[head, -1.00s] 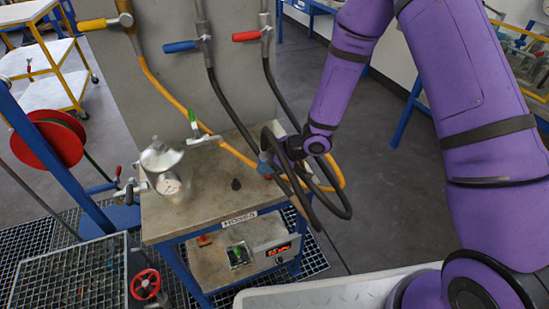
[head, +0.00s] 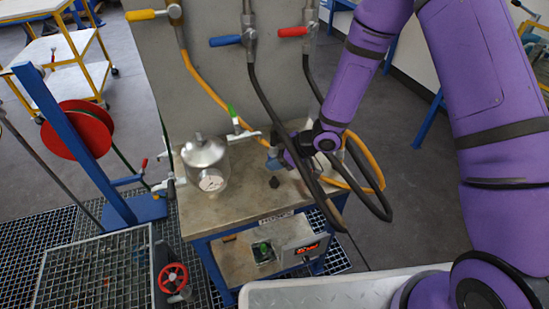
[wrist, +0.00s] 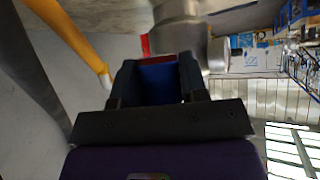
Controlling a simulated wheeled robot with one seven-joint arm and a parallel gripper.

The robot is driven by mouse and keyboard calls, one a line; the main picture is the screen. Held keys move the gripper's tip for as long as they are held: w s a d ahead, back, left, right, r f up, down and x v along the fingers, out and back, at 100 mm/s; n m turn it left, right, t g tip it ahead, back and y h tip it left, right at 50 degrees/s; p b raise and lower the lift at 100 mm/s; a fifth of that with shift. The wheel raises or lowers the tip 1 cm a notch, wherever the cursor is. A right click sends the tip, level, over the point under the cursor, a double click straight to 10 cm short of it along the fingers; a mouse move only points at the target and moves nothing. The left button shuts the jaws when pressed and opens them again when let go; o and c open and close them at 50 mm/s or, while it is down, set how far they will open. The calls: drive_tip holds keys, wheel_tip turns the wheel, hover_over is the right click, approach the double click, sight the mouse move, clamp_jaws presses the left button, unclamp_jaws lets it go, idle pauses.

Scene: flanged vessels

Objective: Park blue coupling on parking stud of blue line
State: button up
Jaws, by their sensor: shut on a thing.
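My gripper (head: 279,158) is above the bench top at the right of the silver vessel. In the wrist view my gripper (wrist: 157,80) is shut on the blue coupling (wrist: 158,88), which sits between the two dark fingers. In the head view the blue coupling (head: 273,160) shows only partly beside my gripper. The black hose (head: 283,110) of the blue-handled valve (head: 235,41) hangs down the panel and loops past my wrist. A small dark stud (head: 274,183) stands on the bench just below my gripper in the picture; I cannot tell whether it is the blue line's parking stud.
The silver vessel (head: 206,168) with a gauge stands on the bench (head: 240,205). The yellow hose (head: 205,88) and a second black hose (head: 311,80) run close to my gripper. A grey panel (head: 215,90) rises behind.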

sight(275, 177)
drive_tip(key=shift+f, duration=2.6)
drive_tip(key=shift+f, duration=1.3)
drive_tip(key=shift+f, duration=0.3)
drive_tip(key=shift+f, duration=0.2)
drive_tip(key=o, duration=1.3)
drive_tip(key=shift+d, duration=0.1)
